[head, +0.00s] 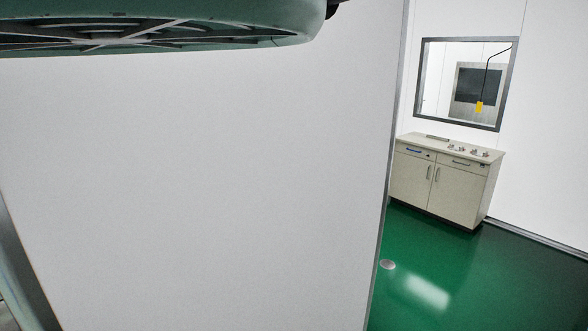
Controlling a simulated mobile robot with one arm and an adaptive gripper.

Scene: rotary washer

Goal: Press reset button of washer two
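No washer and no reset button can be made out in the head view. A large plain white panel (200,180) fills the left and middle of the picture and hides what lies behind it. I cannot tell whether this panel belongs to a washer or is a wall. My gripper is not in view.
A beige cabinet (437,187) with small items on top stands at the right, against the back wall. A framed window (440,107) is above it, with a yellow object (479,106) hanging on a dark line. Green floor (450,262) is open before the cabinet.

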